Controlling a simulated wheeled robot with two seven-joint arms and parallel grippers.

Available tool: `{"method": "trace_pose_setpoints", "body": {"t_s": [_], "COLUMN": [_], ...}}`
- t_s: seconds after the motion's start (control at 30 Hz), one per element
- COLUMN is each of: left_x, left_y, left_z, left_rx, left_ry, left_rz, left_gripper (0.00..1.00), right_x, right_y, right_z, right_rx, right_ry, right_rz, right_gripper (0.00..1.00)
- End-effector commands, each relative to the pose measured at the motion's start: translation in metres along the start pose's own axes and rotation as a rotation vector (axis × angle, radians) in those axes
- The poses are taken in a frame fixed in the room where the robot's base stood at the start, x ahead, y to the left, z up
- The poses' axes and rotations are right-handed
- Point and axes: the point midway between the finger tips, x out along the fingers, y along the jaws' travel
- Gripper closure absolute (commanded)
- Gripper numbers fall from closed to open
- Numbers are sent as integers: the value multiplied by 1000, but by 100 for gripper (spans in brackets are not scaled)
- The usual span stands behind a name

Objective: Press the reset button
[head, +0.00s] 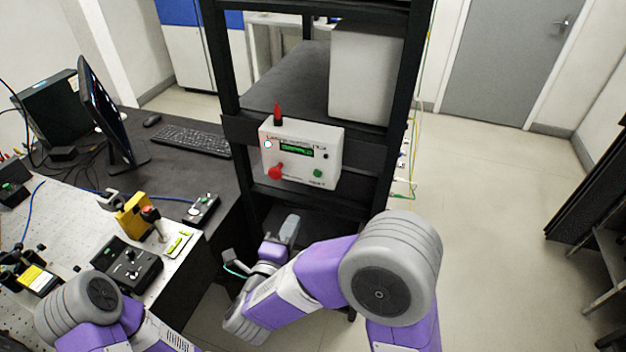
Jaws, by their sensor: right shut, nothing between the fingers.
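A white control box (301,154) is mounted on the front of the black rack. Its face carries a lit green display (296,150), a red knob or button (275,171) at lower left, a green button (318,173) at lower right, a small dark button (326,156) and a round white piece (268,144). The labels are too small to read, so I cannot tell which is the reset button. My right gripper (290,228) is shut and empty, below the box and apart from it. My left gripper is out of view; only its arm shows at lower left.
The black rack (222,80) has an upright on each side of the box. A red lamp (278,113) stands on the box. At left, the optical table (60,215) holds several devices beside a desk with monitor and keyboard (193,139). Open floor (490,200) lies right.

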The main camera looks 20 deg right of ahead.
Motion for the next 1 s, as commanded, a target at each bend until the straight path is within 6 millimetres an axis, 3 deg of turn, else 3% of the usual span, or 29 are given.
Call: {"method": "trace_pose_setpoints", "body": {"t_s": [0.1,0.53,0.67,1.0], "left_x": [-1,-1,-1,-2], "left_y": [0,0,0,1], "left_z": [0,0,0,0], "left_rx": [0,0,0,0], "left_ry": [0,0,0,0], "left_rz": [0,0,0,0], "left_gripper": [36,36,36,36], "right_x": [-7,1,20,92], "right_y": [-11,-11,-11,-13], "right_z": [-4,-5,-7,-9], "right_rx": [41,42,41,41], "right_ry": [29,34,37,36], "right_rz": [-22,-21,-21,-22], "right_gripper": [100,100,100,100]}}
